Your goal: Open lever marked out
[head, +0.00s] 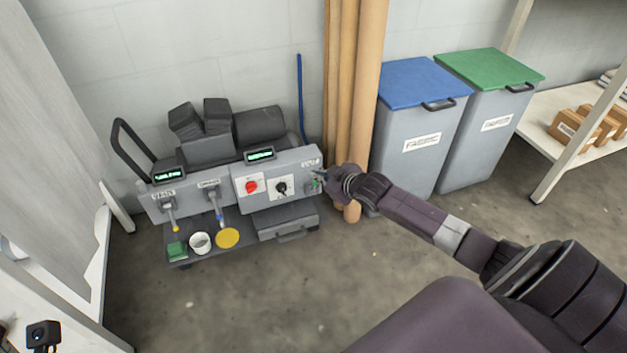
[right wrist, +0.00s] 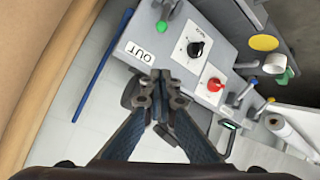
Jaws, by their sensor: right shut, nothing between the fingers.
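The grey press machine (head: 283,220) stands low against the wall. A white label reading OUT (right wrist: 139,53) is on its front panel. The lever by that label, a grey part with a green tip (right wrist: 162,26), shows at the top edge of the right wrist view, partly cut off. In the head view its green end (head: 315,184) is just left of my right gripper (head: 325,179). My right gripper (right wrist: 160,88) is shut and empty, with its fingertips below the OUT label in the wrist picture, apart from the lever. My left gripper is not seen.
A red knob (head: 251,187) and a black dial (head: 281,188) sit left of the lever. Two more levers are further left, above a white cup (head: 200,243). Brown upright rolls (head: 350,80) and a blue-lidded bin (head: 412,135) stand close on the right. The floor in front is clear.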

